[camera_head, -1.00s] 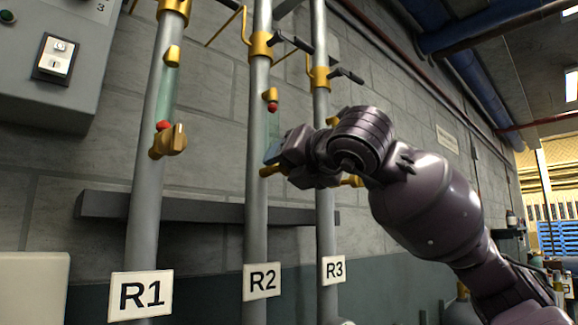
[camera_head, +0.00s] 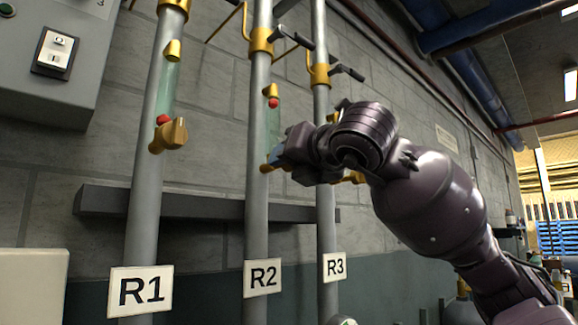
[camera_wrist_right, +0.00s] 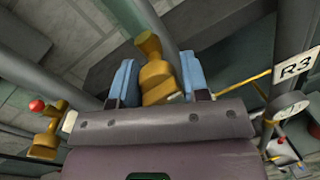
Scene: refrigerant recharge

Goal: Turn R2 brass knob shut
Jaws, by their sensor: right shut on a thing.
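The R2 pipe (camera_head: 258,200) is the middle grey pipe, with its white R2 plate (camera_head: 262,278) low on it. A red ball (camera_head: 273,103) sits near the top of its greenish sight glass (camera_head: 272,128). My right gripper (camera_head: 272,160) is at the brass fitting (camera_head: 265,169) below that glass and hides most of it. In the right wrist view, the blue fingers of this gripper (camera_wrist_right: 157,84) are on both sides of the R2 brass knob (camera_wrist_right: 156,78), shut on it. The knob's exact turn is hard to tell. My left gripper is out of view.
The R1 pipe (camera_head: 146,210) stands to the left, with a brass knob (camera_head: 172,134) and a red ball. The R3 pipe (camera_head: 326,215) is close on the right, partly behind my arm. A grey rail (camera_head: 190,203) runs behind the pipes. A control box (camera_head: 60,60) is upper left.

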